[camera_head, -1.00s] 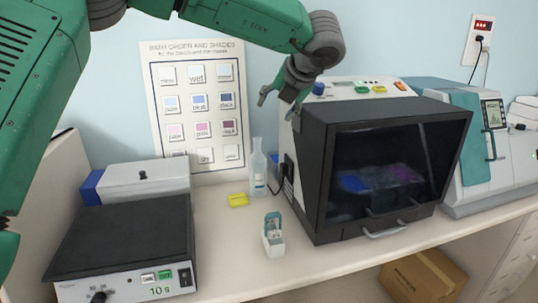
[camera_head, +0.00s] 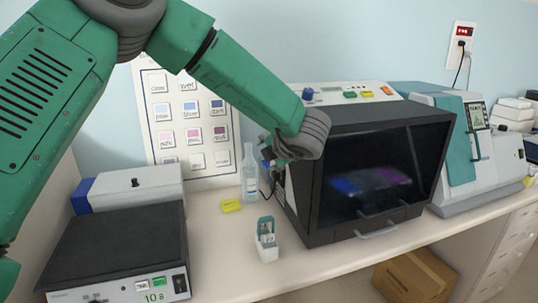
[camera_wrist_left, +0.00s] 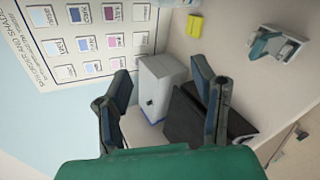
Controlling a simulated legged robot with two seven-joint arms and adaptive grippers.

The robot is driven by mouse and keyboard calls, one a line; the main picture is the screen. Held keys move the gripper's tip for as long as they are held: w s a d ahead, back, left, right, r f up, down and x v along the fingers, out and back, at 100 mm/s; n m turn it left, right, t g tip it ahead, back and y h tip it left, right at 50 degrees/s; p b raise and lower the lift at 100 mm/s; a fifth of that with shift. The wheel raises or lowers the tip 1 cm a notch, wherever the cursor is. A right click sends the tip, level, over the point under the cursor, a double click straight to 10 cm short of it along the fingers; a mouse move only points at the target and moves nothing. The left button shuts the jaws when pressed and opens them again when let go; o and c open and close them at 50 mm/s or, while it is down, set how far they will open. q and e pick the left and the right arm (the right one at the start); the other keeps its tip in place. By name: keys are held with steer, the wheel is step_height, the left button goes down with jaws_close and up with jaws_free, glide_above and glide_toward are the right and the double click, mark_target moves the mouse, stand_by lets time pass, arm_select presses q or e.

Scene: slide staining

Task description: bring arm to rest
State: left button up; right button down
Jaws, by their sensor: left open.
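My left arm (camera_head: 240,85) comes in from the left and reaches across the wall chart. My left gripper (camera_head: 272,150) is mostly hidden behind the wrist, in front of the black-windowed staining machine's (camera_head: 390,165) left side and near the clear bottle (camera_head: 250,175). In the left wrist view the left gripper (camera_wrist_left: 162,85) has its two fingers wide apart with nothing between them. Past the fingers lie the white box and the dark-topped device. My right gripper is not in view.
A dark-topped device (camera_head: 115,240) and a white lidded box (camera_head: 140,183) stand at left. A yellow block (camera_head: 231,206) and a small slide holder (camera_head: 267,240) sit mid-bench. A teal-and-white machine (camera_head: 460,150) stands at right. A cardboard box (camera_head: 415,277) is under the bench.

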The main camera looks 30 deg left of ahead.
arm_select(q)
steer(key=s+d+f+m+h, duration=0.1)
steer(key=s+f+m, duration=0.2)
steer(key=f+m, duration=0.2)
steer(key=s+d+f+m+h, duration=0.1)
steer(key=s+f+m, duration=0.3)
steer(key=f, duration=0.7)
steer(key=s+d+f+m+t+h, duration=0.1)
steer(key=s+f+m, duration=0.3)
steer(key=f+m, duration=0.4)
steer(key=shift+d+f+h, duration=0.25)
steer(key=shift+d+h, duration=0.15)
steer(key=shift+h, duration=0.4)
steer(key=s+d+f+m+g+h, duration=0.15)
steer(key=s+f+m, duration=0.3)
steer(key=s, duration=0.65)
steer(key=s+f+m+g+h, duration=0.25)
steer(key=s+f+m, duration=0.2)
steer(key=s, duration=0.55)
steer(key=s+d+f+m+g+h, duration=0.1)
steer(key=s+f+m+g, duration=0.3)
steer(key=s, duration=0.7)
step_height(320, 180, down, 16)
steer(key=w+d+m+t+b, duration=0.1)
steer(key=m+b, duration=0.1)
steer(key=b, duration=1.5)
steer(key=shift+w+d+r+m, duration=0.15)
steer(key=shift+w+r+m, duration=0.1)
steer(key=shift+w+m, duration=0.15)
steer(key=shift+w, duration=0.1)
